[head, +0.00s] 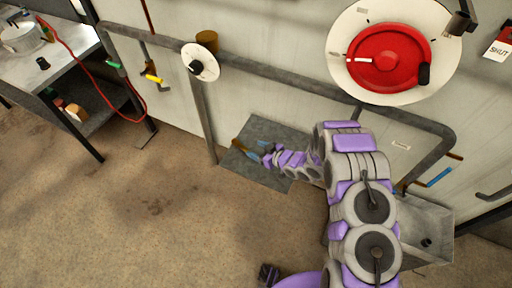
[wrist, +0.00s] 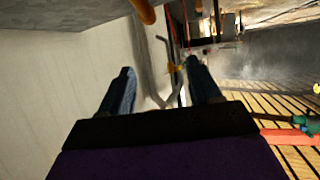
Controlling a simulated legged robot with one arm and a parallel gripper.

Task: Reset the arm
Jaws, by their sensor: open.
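My arm (head: 365,210) is purple and grey. It rises at the right of the head view and bends away toward the wall. My gripper (head: 254,152) is at its far end, low in front of a grey metal plate by the wall. In the wrist view the two blue-grey fingers of my gripper (wrist: 160,88) stand well apart, with nothing held between them. The wrist view looks tilted, with the pale wall on its left.
A red round wheel on a white disc (head: 388,58) is on the wall above my arm. A grey pipe rail (head: 290,80) runs along the wall. A table (head: 45,60) with a red hose (head: 90,75) stands at the left. A grey metal bin (head: 428,225) is at the right. Floor is clear at lower left.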

